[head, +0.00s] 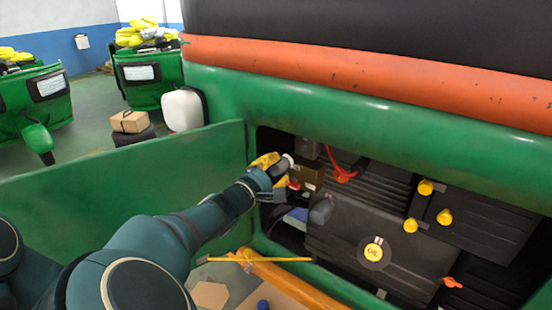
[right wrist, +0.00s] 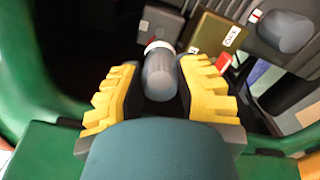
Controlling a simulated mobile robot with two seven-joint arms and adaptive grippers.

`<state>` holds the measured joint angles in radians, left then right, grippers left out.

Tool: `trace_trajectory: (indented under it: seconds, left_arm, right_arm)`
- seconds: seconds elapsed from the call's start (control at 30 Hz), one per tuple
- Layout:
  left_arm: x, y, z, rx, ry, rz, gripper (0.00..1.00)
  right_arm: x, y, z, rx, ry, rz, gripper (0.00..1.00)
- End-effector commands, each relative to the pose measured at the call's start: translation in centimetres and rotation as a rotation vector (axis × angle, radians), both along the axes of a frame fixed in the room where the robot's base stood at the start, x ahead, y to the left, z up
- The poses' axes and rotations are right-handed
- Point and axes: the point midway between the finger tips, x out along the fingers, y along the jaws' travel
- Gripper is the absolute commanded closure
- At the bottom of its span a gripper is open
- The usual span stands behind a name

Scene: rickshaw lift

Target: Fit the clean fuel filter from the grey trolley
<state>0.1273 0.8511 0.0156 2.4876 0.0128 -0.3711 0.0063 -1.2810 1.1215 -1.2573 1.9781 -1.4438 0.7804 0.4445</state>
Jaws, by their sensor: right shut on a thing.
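My right gripper (head: 272,166) is at the upper left of the open engine bay in the head view. That end points into the bay, near a brown labelled box (right wrist: 217,40). I cannot tell whether the filter touches anything in the bay, or whether it is clean. The grey trolley cannot be made out. My left gripper is out of view.
A green panel (head: 120,185) stands open left of the bay. The bay holds a dark engine cover (head: 345,245) with an oil cap (head: 374,252), several yellow caps, a red hose (head: 341,174) and a rounded grey part (head: 321,211). An orange bar (head: 290,280) runs below.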

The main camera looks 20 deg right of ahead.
Motion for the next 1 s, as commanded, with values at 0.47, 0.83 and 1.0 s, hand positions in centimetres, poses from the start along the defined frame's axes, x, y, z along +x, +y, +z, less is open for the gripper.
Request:
trace_trajectory:
  seconds: [0.47, 0.83, 1.0]
  left_arm:
    - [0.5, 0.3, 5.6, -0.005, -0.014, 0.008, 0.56]
    - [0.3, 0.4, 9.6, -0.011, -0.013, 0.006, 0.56]
    - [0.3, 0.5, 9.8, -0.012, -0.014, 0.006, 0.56]
  right_arm:
    - [0.0, 0.0, 0.4, -0.181, 0.232, -0.001, 0.99]
    - [0.0, 0.0, 0.4, -0.318, 0.409, -0.001, 0.99]
    - [0.6, -0.8, 0.0, -0.349, 0.448, -0.003, 0.99]
